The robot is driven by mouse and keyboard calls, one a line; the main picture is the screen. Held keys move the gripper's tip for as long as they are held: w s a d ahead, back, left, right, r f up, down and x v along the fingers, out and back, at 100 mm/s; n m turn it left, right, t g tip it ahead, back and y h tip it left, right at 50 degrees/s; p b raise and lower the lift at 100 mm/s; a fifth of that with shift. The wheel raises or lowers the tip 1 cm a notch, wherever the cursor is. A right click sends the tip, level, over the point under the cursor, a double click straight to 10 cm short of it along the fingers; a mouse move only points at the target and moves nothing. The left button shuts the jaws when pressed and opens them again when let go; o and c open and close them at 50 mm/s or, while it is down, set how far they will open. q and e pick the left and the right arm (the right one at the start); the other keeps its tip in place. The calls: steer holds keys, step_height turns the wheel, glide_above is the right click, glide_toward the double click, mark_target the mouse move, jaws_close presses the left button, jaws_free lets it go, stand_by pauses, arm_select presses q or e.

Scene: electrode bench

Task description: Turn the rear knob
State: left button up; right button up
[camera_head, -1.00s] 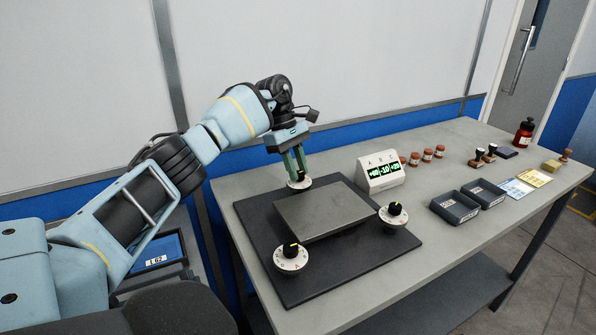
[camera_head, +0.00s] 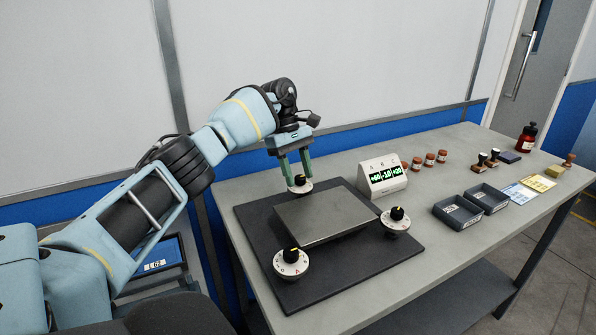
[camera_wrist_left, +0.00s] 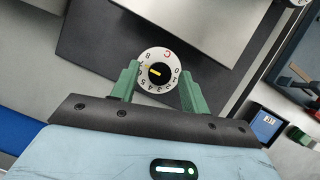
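The rear knob (camera_head: 299,181) is a black cap with a yellow mark on a white numbered dial, at the back of the dark base plate (camera_head: 262,232). In the left wrist view the dial (camera_wrist_left: 167,56) carries a red letter C, and the yellow mark on the knob (camera_wrist_left: 154,72) points left. My left gripper (camera_head: 297,178) points down over this knob. Its green fingers are spread wide, one on each side of the knob and apart from it; the gripper (camera_wrist_left: 157,88) is empty. My right gripper is out of view.
A grey block (camera_head: 325,213) lies on the plate in front of the rear knob. Two more knobs stand at the front (camera_head: 291,261) and right (camera_head: 396,220). A display box (camera_head: 382,176) stands to the right, with trays (camera_head: 457,212) and stamps (camera_head: 483,159) beyond.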

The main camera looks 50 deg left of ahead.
arm_select(q)
steer(key=shift+r, duration=0.15)
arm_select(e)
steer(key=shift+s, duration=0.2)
arm_select(q)
steer(key=shift+a+r, duration=0.15)
steer(key=shift+r, duration=0.15)
steer(key=v, duration=0.4)
steer(key=shift+a+r, duration=0.15)
steer(key=shift+r, duration=0.2)
steer(key=shift+v, duration=1.1)
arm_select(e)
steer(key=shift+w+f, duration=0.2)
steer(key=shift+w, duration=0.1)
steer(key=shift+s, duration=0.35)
